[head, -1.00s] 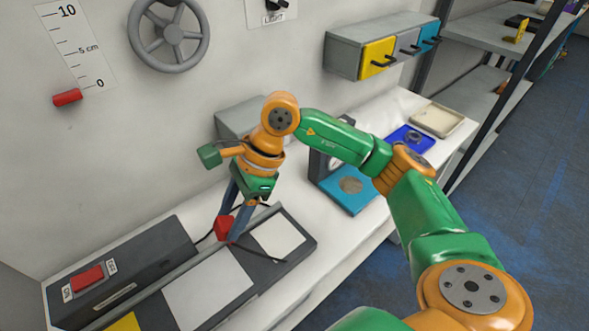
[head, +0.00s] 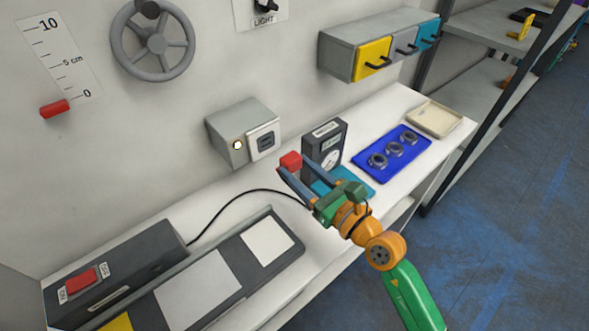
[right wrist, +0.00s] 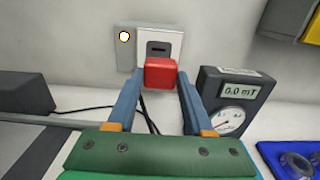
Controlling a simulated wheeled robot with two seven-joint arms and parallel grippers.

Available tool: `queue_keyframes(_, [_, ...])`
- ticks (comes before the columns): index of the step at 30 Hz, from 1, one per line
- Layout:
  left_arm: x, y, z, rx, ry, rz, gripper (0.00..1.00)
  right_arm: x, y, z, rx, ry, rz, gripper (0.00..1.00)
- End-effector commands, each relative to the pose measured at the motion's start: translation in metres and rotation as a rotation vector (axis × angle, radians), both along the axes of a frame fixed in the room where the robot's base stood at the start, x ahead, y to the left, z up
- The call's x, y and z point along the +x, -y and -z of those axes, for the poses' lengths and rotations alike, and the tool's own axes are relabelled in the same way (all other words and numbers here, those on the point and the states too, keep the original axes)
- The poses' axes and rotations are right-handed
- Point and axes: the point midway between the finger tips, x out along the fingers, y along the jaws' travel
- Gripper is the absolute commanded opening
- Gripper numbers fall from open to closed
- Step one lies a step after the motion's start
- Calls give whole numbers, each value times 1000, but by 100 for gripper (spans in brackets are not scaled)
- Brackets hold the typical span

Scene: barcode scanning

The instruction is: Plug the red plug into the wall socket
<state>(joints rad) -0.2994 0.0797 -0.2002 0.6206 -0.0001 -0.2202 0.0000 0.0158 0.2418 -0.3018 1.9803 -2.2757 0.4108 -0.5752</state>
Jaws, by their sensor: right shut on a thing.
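My right gripper (head: 292,171) is shut on the red plug (head: 290,161), which it holds above the bench in front of the wall. The plug also shows between the fingertips in the right wrist view (right wrist: 160,73). The wall socket (head: 264,139) is a white plate with dark slots on a grey box, to the left of the plug in the head view. In the right wrist view the socket (right wrist: 158,48) shows just above and behind the plug, its lower part hidden by it. The plug and socket look apart. My left gripper is not in view.
A round lamp (head: 238,145) glows on the grey box. A black cord (head: 228,206) runs from the dark switch box (head: 120,272) toward the plug. A gauge (head: 325,146) stands right of the plug. A blue tray (head: 391,148) with rings lies farther right.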

Motion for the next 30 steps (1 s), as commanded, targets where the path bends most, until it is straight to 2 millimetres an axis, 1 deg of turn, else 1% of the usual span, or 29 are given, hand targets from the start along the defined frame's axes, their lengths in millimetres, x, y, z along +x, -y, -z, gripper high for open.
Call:
queue_keyframes(7, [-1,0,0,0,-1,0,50,0,-1,0,0,0,-2,3])
queue_keyframes(10, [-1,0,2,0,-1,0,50,4,-3,0,1,1,-2,3])
queue_keyframes(24, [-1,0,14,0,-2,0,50,39,-28,1,1,-1,-3,3])
queue_keyframes(30, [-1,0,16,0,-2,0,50,46,-34,0,-1,-1,-3,3])
